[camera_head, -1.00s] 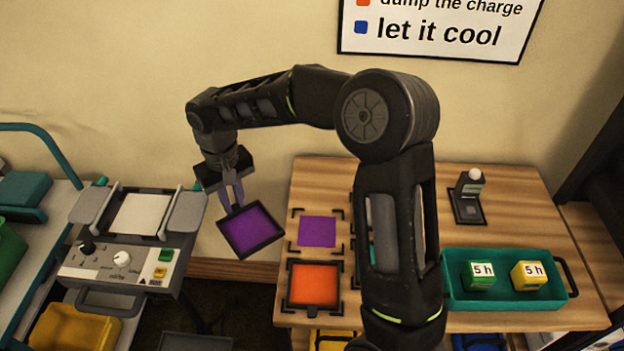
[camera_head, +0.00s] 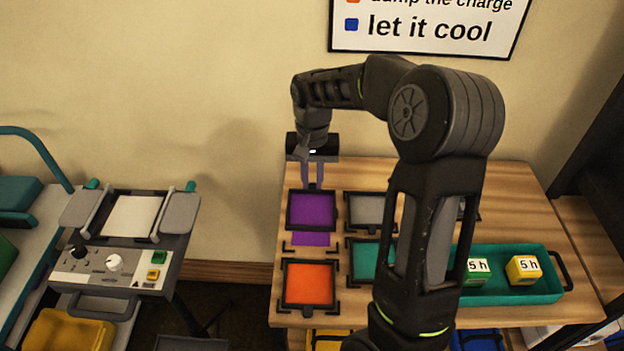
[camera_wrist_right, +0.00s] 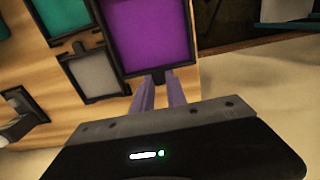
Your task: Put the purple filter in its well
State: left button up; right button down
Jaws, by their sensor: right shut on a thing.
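The purple filter (camera_head: 312,210) is a purple square in a dark frame. My right gripper (camera_head: 313,186) is shut on its far edge. It also shows in the right wrist view (camera_wrist_right: 148,35), with the gripper fingers (camera_wrist_right: 158,88) at its frame. In the head view the filter hangs over the table, overlapping the far part of its well, a flat purple square (camera_head: 310,239) with dark corner marks. A near strip of that square shows below the filter; the rest is hidden. I cannot tell how high the filter is held. My left gripper is not in view.
The orange filter (camera_head: 310,284) lies just nearer than the purple well. A grey filter (camera_head: 370,210) and a teal filter (camera_head: 371,258) lie to the right, the teal one partly behind my arm. A teal tray (camera_head: 500,290) holds cubes at the right. A machine (camera_head: 128,250) stands left, across a gap.

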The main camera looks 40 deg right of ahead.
aim_at(312, 196)
jog(key=shift+f, duration=0.1)
jog(key=shift+f+b, duration=2.15)
jog(key=shift+f, duration=0.65)
jog(key=shift+f+b, duration=0.4)
jog(key=shift+f, duration=0.2)
jog(key=c, duration=1.3)
grip_release()
jog(key=shift+o, duration=0.2)
jog(key=shift+r, duration=0.1)
jog(key=shift+r, duration=3.85)
